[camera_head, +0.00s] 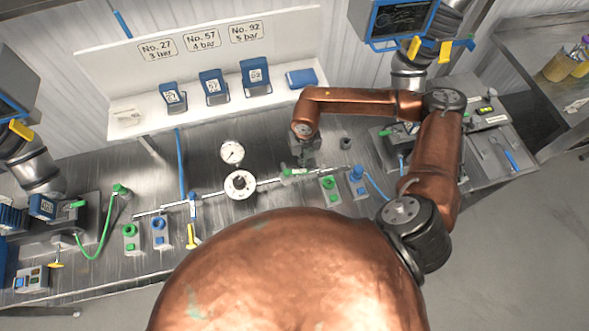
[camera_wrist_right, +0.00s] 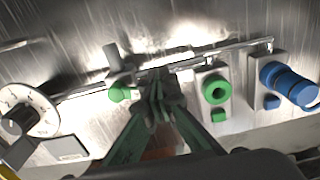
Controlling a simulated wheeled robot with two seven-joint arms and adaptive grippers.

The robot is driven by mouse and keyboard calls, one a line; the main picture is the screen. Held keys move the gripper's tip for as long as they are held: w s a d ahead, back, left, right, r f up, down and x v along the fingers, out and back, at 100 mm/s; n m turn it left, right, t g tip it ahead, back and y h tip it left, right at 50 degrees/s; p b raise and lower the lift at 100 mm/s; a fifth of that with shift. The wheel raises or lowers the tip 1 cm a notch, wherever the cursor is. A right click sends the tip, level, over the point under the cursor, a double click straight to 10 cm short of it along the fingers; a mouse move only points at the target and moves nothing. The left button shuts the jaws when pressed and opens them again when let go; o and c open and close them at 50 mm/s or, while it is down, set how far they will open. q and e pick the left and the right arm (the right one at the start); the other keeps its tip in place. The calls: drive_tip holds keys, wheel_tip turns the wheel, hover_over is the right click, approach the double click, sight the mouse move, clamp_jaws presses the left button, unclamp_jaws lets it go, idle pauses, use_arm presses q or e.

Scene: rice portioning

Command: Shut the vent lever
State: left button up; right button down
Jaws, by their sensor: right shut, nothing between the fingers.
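A small valve with a green handle (camera_head: 287,173) sits on the thin metal pipe right of the dial. I take it for the vent lever, but no readable label confirms this. In the right wrist view its green handle (camera_wrist_right: 120,93) shows just left of the fingertips. My right gripper (camera_head: 305,163) is at the pipe by this valve, and in the wrist view its fingers (camera_wrist_right: 160,88) are together and empty. They partly hide the pipe, and I cannot tell whether they touch the valve. My left gripper is out of view.
A dial (camera_head: 240,185) and a round gauge (camera_head: 232,152) stand left of the valve. A green port (camera_head: 329,184) and blue port (camera_head: 357,175) stand to its right. A yellow-handled lever (camera_head: 191,236) is further left. A white shelf (camera_head: 190,108) with blue boxes stands behind.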

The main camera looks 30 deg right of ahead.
drive_tip(key=shift+s+a, duration=0.25)
drive_tip(key=shift+s, duration=0.85)
drive_tip(key=shift+s+a+f, duration=0.1)
drive_tip(key=shift+s+a, duration=0.6)
drive_tip(key=shift+s, duration=0.3)
